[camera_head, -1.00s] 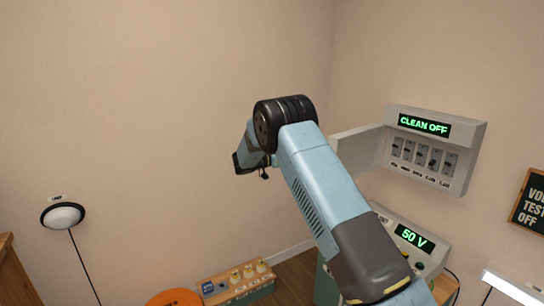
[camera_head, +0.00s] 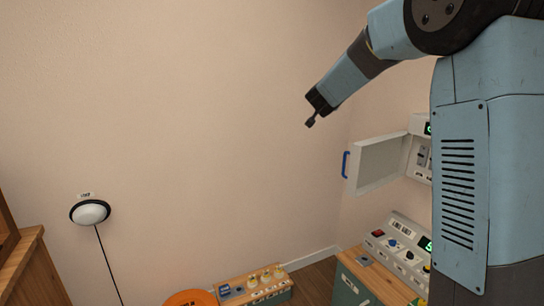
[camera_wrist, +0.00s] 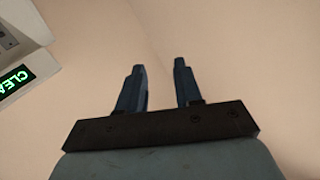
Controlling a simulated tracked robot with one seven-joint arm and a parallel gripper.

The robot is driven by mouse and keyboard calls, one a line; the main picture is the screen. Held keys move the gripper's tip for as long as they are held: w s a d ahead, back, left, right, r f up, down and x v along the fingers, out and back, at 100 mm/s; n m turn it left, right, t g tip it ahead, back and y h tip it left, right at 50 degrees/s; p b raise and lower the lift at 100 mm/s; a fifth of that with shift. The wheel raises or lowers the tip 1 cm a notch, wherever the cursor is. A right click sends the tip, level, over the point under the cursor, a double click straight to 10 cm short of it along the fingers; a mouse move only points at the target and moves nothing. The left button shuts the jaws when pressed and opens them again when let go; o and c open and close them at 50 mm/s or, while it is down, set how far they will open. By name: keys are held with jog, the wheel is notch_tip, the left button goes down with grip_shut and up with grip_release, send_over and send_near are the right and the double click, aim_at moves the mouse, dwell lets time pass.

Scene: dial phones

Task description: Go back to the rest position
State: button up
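My gripper (camera_wrist: 160,75) shows in the wrist view with its two dark fingers apart and nothing between them. Only bare wall lies beyond the fingertips. In the head view my gripper (camera_head: 311,118) is small and dark at the end of my blue arm, in the air before the wall, above and left of the wall box's open door. My arm's upper links fill the right side of the head view and hide part of the wall box and the console.
The wall box (camera_head: 419,150) has its door (camera_head: 378,163) swung open, with a blue handle (camera_head: 345,164). Below is a console (camera_head: 400,256) with coloured buttons. A low wooden unit (camera_head: 255,286), an orange round thing (camera_head: 190,298) and a wall lamp (camera_head: 90,212) are further left.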

jog(key=s+a+r+n+g+y, duration=0.1)
jog(key=s+r+n+y, duration=0.2)
jog(key=s, duration=0.8)
jog(key=s+d+f+n+g, duration=0.1)
jog(key=s+f, duration=0.4)
jog(key=s, duration=0.8)
jog(key=s+d+f+n+g, duration=0.1)
jog(key=s+d+f+g, duration=0.2)
jog(key=s, duration=1)
jog(key=s+d+f+n+g, duration=0.1)
jog(key=s+f+g, duration=0.4)
jog(key=s, duration=0.9)
jog(key=shift+d+f+y, duration=0.3)
jog(key=shift+d+f, duration=0.2)
jog(key=shift+f, duration=0.4)
